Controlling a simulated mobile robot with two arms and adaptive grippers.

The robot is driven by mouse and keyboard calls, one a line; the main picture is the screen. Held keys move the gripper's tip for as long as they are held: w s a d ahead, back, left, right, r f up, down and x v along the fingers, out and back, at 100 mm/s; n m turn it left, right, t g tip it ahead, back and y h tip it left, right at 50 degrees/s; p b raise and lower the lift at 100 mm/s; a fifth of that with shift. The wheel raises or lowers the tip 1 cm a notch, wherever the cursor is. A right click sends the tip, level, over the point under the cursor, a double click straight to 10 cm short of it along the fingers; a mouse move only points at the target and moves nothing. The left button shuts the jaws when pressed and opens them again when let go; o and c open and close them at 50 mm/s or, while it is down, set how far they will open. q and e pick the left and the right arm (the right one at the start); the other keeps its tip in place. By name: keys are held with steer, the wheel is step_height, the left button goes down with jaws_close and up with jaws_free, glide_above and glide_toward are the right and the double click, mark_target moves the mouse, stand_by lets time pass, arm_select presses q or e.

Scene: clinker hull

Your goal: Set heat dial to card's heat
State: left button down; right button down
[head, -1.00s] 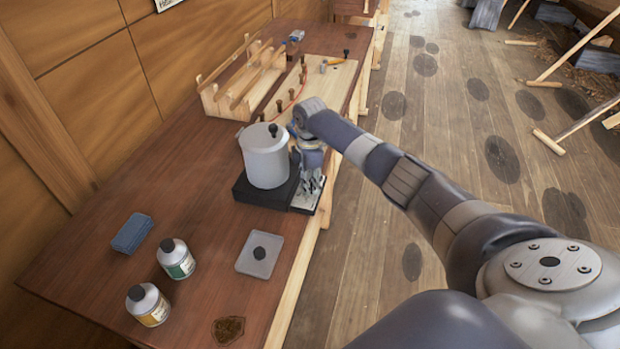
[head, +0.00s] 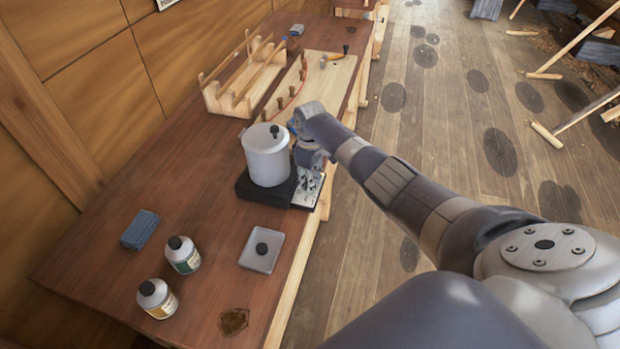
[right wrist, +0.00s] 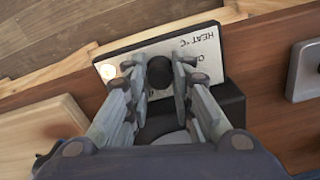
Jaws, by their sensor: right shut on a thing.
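The heat dial (right wrist: 159,72) is a round black knob on a pale panel (right wrist: 205,42) marked "HEAT °C" in the right wrist view. My right gripper (right wrist: 164,82) is shut on the dial, one finger on each side of it. Its fingers hide part of the panel's markings, so I cannot read the setting. In the head view my right gripper (head: 308,183) points down at the panel on the front of the black heater (head: 262,194). A pale lidded pot (head: 266,158) stands on the heater. A white card on the wall (head: 167,4) is cut off and unreadable. My left gripper is out of view.
Two bottles (head: 182,254) (head: 156,299), a blue block (head: 140,229) and a grey square lid with a black knob (head: 262,251) lie on the bench's near part. A wooden rack (head: 243,80) and a pegged board (head: 325,82) lie beyond the pot.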

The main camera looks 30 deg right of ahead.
steer(key=shift+w+r, duration=0.1)
steer(key=shift+r, duration=0.05)
stand_by(0.3)
steer(key=c, duration=1.6)
jaws_free()
steer(key=shift+c, duration=0.2)
step_height(320, 180, up, 12)
